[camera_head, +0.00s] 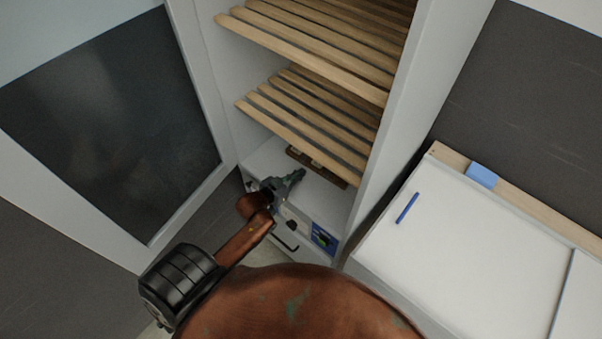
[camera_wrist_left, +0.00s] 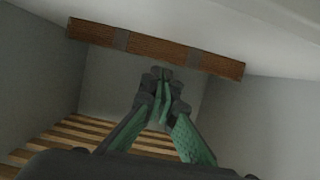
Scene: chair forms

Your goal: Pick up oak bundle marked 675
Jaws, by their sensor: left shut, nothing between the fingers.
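A long brown wooden bundle (camera_head: 332,176) with two grey bands lies on the floor of the tall white cabinet, under the lowest slatted shelf. In the left wrist view the bundle (camera_wrist_left: 155,46) crosses the top of the picture, slightly tilted. No number can be read on it. My left gripper (camera_head: 300,174) is at the cabinet's opening, near the front of the bundle. In the left wrist view its green fingers (camera_wrist_left: 163,76) are together and empty, pointing at the middle of the bundle, just short of its edge. My right gripper is not in view.
Wooden slatted shelves (camera_head: 308,124) hang above the bundle. The open cabinet door (camera_head: 115,120) with a dark pane stands to the left. A control panel (camera_head: 323,238) is on the cabinet's front below. A white-topped bench (camera_head: 470,250) with a blue pen (camera_head: 407,208) and a blue block (camera_head: 482,175) stands right.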

